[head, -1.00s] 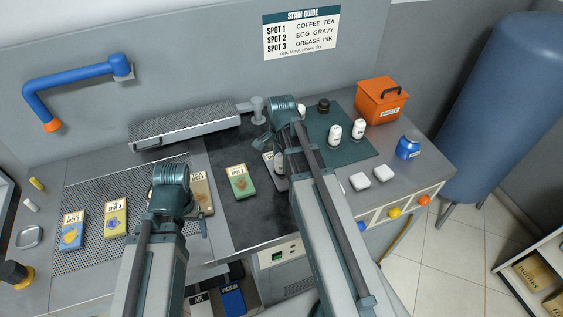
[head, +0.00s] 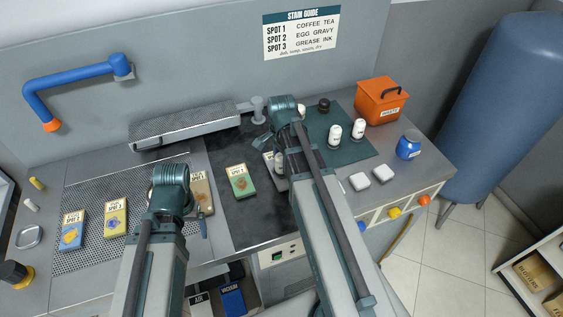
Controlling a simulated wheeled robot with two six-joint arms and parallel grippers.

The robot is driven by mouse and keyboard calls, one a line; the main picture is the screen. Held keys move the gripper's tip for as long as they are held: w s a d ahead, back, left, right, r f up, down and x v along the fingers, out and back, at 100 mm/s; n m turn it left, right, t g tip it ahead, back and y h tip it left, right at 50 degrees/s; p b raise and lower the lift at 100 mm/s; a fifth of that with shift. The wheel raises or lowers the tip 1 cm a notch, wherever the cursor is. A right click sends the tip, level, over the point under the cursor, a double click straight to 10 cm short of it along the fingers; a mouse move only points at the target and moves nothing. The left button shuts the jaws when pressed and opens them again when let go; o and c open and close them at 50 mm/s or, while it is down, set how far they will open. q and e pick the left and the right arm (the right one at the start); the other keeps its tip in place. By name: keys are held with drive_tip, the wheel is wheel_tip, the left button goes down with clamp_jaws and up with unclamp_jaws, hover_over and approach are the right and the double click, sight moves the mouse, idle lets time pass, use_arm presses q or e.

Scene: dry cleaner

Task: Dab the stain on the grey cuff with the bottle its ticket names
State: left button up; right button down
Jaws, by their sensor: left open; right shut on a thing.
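A grey cuff (head: 268,158) with a pale ticket lies on the dark board, mostly hidden behind my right arm; its stain and ticket text cannot be read. My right gripper (head: 280,168) is over this cuff, largely hidden by its own arm. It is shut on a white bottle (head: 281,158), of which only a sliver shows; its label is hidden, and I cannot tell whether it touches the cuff. Two white bottles (head: 334,134) (head: 359,128) stand upright on the green mat. My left gripper (head: 201,226) is open, low beside a tan cuff (head: 203,196), mostly hidden by its arm.
A green cuff (head: 239,182) lies on the dark board; yellow (head: 116,218) and blue (head: 72,232) ones lie on the perforated plate. A wall stain guide (head: 302,33) lists SPOT 1 coffee tea, SPOT 2 egg gravy, SPOT 3 grease ink. An orange waste bin (head: 380,102) stands back right.

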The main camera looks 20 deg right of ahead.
wheel_tip(320, 180, up, 7)
drive_tip(key=p, duration=0.7)
use_arm(q)
wheel_tip(320, 180, up, 7)
